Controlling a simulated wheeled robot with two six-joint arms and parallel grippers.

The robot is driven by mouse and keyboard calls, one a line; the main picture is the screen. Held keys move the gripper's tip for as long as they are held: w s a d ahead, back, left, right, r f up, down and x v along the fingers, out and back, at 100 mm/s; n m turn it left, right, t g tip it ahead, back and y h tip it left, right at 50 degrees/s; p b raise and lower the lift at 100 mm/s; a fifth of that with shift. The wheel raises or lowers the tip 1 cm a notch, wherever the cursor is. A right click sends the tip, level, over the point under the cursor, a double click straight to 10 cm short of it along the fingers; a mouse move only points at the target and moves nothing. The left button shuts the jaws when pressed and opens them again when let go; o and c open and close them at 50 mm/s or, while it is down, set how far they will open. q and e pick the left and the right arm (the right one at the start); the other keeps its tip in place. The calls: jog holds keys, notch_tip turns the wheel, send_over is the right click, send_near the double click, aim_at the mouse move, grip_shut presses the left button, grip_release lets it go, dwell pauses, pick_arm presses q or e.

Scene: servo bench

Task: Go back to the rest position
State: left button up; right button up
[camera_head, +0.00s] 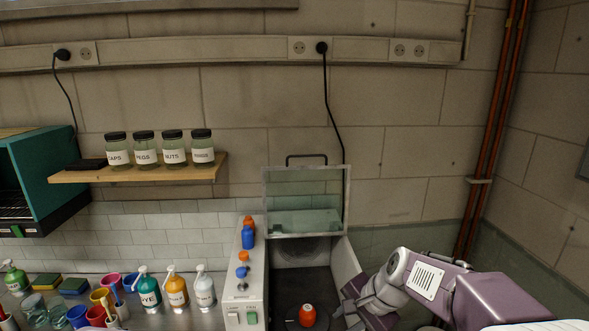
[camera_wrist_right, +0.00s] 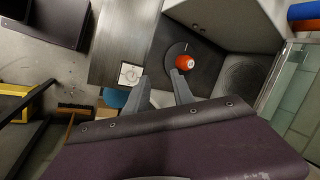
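My right gripper (camera_head: 343,309) is low in the head view, beside the orange-red piece (camera_head: 307,315). That piece stands on a dark round disc inside the open box machine (camera_head: 242,290). In the right wrist view the fingers of the right gripper (camera_wrist_right: 161,76) are spread with nothing between them. The orange-red piece (camera_wrist_right: 185,62) lies beyond the fingertips, apart from them. My right arm comes in from the lower right. My left gripper is in neither view.
The machine's clear lid (camera_head: 305,202) stands raised. Orange and blue parts (camera_head: 248,237) stand on its left top. Labelled jars (camera_head: 173,148) stand on a wooden shelf (camera_head: 140,174). Open space lies above the right arm.

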pick_arm(q)
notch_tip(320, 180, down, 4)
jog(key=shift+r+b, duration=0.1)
jog(key=shift+b, duration=0.65)
pick_arm(e)
jog(key=s+d+f+n+g+h, duration=0.1)
jog(key=s+d+f+n, duration=0.2)
jog(key=s+f+n, duration=0.2)
jog(key=s+d+f+n+g+h, duration=0.2)
jog(key=s+f+n, duration=0.3)
jog(key=s+f, duration=0.5)
jog(key=shift+s+d+f, duration=0.2)
jog(key=shift+s+d, duration=0.2)
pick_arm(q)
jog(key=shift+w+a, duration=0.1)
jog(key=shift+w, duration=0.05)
pick_arm(e)
jog(key=shift+w+a, duration=0.1)
jog(key=shift+w, duration=0.05)
